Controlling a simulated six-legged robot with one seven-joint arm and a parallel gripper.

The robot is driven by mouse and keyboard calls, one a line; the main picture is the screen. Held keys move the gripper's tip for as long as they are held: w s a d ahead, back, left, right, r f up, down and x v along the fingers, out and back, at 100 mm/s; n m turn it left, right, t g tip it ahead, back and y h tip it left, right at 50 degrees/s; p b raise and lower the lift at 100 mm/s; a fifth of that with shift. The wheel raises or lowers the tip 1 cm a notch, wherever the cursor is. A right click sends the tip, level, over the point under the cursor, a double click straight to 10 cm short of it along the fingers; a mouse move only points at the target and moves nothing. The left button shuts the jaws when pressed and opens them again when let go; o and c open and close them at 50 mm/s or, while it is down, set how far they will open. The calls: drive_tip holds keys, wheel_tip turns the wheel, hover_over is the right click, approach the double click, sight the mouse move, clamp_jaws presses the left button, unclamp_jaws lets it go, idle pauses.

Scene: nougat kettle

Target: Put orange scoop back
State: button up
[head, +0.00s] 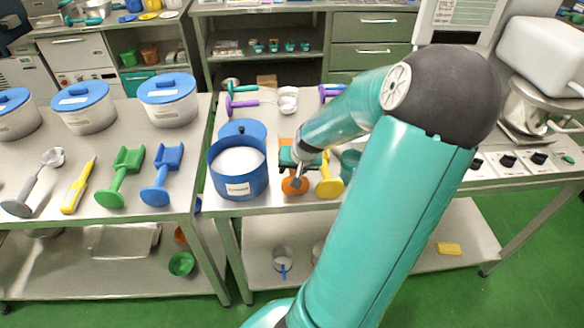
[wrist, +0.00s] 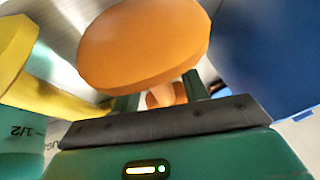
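The orange scoop (head: 294,187) is on the middle table, beside the blue tub (head: 240,190) of white powder; my gripper (head: 297,160) hides part of it. In the wrist view its rounded orange handle end (wrist: 145,42) is large and close to the camera. A narrower orange part (wrist: 165,95) shows between the two fingers of my gripper (wrist: 159,96). The fingers stand on both sides of it; I cannot tell whether they press on it. I cannot tell whether the scoop is lifted off the table.
A yellow scoop (head: 329,180) and a green cup (head: 349,163) stand close on the right. The tub's blue wall (wrist: 265,60) is close on the other side. A left table holds blue (head: 162,175), green (head: 122,178) and yellow (head: 78,187) tools and lidded pots (head: 168,100).

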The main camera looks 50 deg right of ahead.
drive_tip(key=shift+s+r, duration=0.1)
drive_tip(key=shift+r, duration=0.45)
drive_tip(key=v, duration=1.1)
idle(0.5)
drive_tip(key=shift+r, duration=0.1)
